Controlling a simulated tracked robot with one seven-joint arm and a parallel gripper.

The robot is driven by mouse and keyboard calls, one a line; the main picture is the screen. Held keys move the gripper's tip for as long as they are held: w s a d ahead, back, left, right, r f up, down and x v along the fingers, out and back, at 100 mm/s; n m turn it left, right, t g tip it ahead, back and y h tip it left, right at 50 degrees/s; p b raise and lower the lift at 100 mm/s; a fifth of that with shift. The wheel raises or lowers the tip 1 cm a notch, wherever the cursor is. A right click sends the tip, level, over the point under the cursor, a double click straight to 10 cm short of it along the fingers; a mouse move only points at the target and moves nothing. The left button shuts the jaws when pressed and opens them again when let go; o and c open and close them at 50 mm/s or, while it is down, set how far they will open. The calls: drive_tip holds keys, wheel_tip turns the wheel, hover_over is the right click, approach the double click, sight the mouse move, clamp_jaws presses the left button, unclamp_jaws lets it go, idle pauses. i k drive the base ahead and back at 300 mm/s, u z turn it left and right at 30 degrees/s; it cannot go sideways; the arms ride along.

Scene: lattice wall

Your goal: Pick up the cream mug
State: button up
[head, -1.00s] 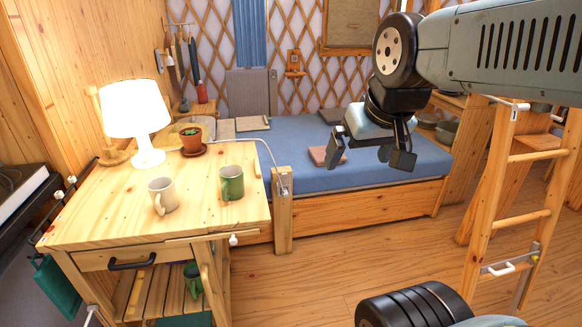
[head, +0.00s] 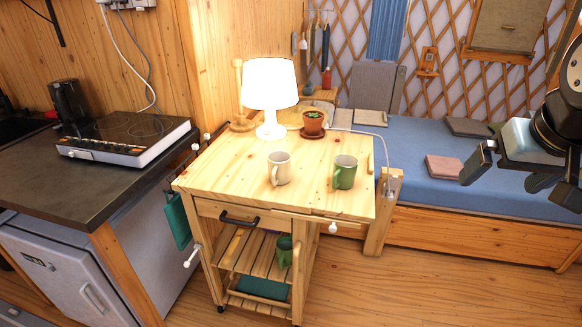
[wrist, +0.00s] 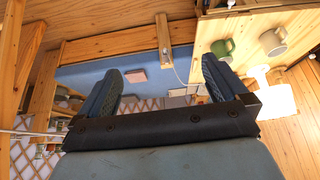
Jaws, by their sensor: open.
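The cream mug (head: 280,168) stands upright on the wooden cart top (head: 225,175), its handle toward the lower left. A green mug (head: 345,172) stands a little to its right, apart from it. In the wrist view, which looks upside down, the cream mug (wrist: 272,41) and green mug (wrist: 222,48) show at the upper right. My gripper (head: 520,180) is at the right edge of the head view, in the air over the bed, well apart from both mugs. In the wrist view its two fingers are spread and nothing is between them.
A cable runs along the cart's back toward a bed post. The blue bed (head: 415,165) fills the right. A dark counter with a hob (head: 125,135) is at left.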

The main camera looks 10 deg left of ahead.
sight(278, 171)
drive_tip(key=u, duration=1.1)
drive_tip(key=k, duration=0.25)
drive_tip(key=z, duration=0.45)
drive_tip(key=i, duration=0.5)
drive_tip(key=z, duration=0.05)
